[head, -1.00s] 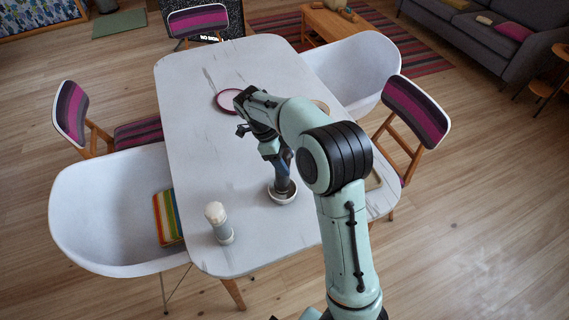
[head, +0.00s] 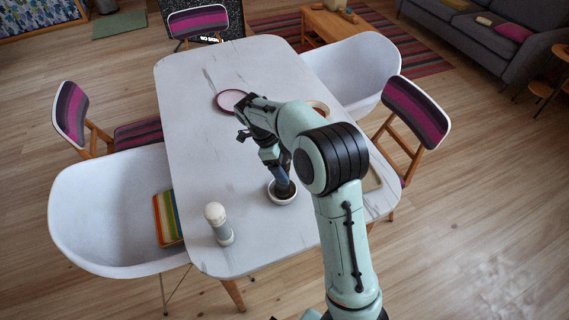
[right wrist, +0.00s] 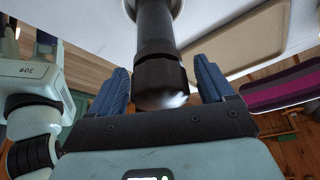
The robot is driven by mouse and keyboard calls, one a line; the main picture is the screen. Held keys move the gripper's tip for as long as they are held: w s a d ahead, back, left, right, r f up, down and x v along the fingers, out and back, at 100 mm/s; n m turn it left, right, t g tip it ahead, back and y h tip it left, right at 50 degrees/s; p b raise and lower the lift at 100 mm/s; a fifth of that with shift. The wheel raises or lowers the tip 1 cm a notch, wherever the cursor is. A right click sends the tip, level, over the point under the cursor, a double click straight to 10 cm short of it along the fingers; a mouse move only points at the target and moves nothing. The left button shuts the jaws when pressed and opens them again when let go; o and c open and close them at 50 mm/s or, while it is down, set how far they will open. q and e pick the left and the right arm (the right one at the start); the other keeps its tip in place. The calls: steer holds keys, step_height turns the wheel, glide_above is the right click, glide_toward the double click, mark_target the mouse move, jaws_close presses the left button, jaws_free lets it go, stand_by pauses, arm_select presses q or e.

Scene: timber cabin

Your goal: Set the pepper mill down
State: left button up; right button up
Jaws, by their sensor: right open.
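The dark pepper mill (head: 284,188) stands upright in a small white dish (head: 285,202) near the front of the table. In the right wrist view, the mill (right wrist: 157,45) lies between the two blue fingers, with gaps showing on both sides. My right gripper (head: 279,160) is open around the mill's end and apart from it. The wrist and fingers hide part of the mill in the head view. The dish edge also shows in the right wrist view (right wrist: 179,8). My left gripper is out of view.
A pale shaker (head: 217,222) stands left of the dish on the white table (head: 215,155). A maroon-rimmed plate (head: 227,107) and a bowl (head: 319,107) lie further back. A beige tray (head: 374,181) is at the right edge. Chairs surround the table.

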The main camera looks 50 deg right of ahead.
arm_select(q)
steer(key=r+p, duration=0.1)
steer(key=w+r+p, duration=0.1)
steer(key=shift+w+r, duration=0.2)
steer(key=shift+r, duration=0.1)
arm_select(e)
steer(key=v, duration=1.2)
